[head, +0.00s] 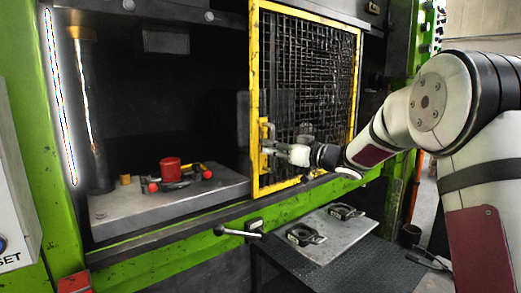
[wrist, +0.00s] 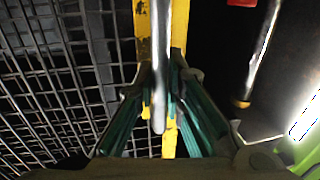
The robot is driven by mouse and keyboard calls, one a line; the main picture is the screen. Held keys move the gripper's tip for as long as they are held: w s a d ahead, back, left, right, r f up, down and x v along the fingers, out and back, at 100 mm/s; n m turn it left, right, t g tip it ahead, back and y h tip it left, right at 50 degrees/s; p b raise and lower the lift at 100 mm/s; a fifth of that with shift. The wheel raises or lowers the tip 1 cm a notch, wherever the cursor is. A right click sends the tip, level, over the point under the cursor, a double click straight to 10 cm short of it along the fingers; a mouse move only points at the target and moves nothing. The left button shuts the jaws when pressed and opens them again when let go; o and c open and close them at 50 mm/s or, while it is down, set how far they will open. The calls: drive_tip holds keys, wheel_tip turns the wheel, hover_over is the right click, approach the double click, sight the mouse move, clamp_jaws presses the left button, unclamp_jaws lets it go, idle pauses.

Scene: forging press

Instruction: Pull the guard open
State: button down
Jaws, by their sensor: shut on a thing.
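The guard (head: 261,100) is a yellow frame with dark wire mesh, and it covers the right part of the press opening. The left part of the opening is uncovered. A handle on a yellow plate sits low on the guard's left upright. My gripper (head: 272,150) reaches in from the right and is shut on this handle. In the wrist view the handle is a vertical metal bar (wrist: 159,70) between the two fingers of my gripper (wrist: 160,108), with the yellow upright behind it and mesh to the left.
A red cylinder (head: 170,169) and clamp-like parts lie on the grey press bed (head: 120,212). A lever with a ball end (head: 220,229) sticks out below the opening. A side table (head: 335,235) with dark fixtures stands in front. A bright light strip (head: 60,110) lines the left post.

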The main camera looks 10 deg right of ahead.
drive_tip(key=shift+w+d, duration=0.15)
drive_tip(key=shift+d, duration=0.1)
drive_tip(key=c, duration=1.7)
unclamp_jaws()
drive_tip(key=shift+o, duration=0.2)
drive_tip(key=v, duration=1.2)
